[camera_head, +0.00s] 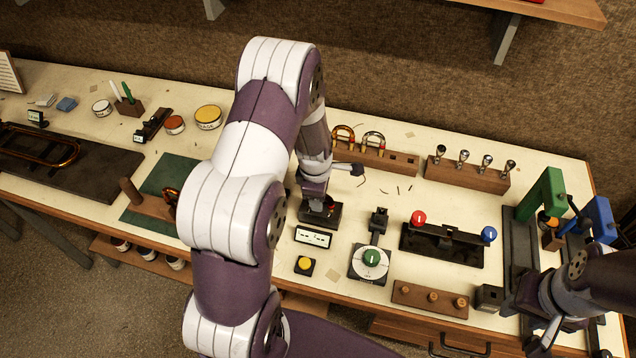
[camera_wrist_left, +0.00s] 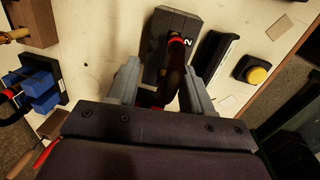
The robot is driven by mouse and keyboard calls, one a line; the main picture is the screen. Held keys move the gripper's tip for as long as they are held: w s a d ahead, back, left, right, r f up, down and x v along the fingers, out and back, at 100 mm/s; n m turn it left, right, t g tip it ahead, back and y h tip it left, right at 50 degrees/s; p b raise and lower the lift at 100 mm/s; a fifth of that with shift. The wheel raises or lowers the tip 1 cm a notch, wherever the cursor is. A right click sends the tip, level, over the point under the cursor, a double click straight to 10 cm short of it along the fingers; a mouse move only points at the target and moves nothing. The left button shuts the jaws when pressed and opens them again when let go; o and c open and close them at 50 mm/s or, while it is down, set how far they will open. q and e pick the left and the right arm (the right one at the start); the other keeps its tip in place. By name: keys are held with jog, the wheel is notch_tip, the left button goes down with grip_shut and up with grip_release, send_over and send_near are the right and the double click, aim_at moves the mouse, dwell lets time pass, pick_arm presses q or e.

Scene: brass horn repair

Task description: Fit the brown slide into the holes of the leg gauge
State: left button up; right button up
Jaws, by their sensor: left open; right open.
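The leg gauge is a dark block (camera_head: 325,217) beside a small display, left of the bench's middle. It shows in the left wrist view as a dark block (camera_wrist_left: 178,22) marked 2. The brown slide (camera_wrist_left: 174,72) is a dark curved tube with red bands, with one end at a hole of the gauge; its far leg is hidden, so I cannot tell how deep it sits. My left gripper (camera_wrist_left: 160,90) is open, with one finger on each side of the slide; contact is unclear. My right gripper (camera_head: 545,335) is open and apart, low at the right.
A display (camera_head: 313,237) and a yellow button (camera_head: 305,264) stand in front of the gauge. A wooden rack with orange and gold slides (camera_head: 374,140) is behind. A green-knobbed device (camera_head: 371,260) and a red-and-blue-knobbed fixture (camera_head: 441,244) stand to the right.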

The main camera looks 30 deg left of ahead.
pick_arm(q)
notch_tip(320, 180, up, 11)
jog(key=s+b, duration=0.1)
jog(key=shift+s+r+b, duration=0.2)
jog(key=shift+s+b, duration=0.15)
jog(key=s+d+m, duration=0.8)
jog(key=s+m, duration=0.4)
jog(key=m, duration=0.9)
jog(key=shift+d+r+b, duration=0.3)
jog(key=shift+d+b, duration=0.05)
jog(key=shift+b, duration=0.1)
jog(key=shift+d, duration=0.1)
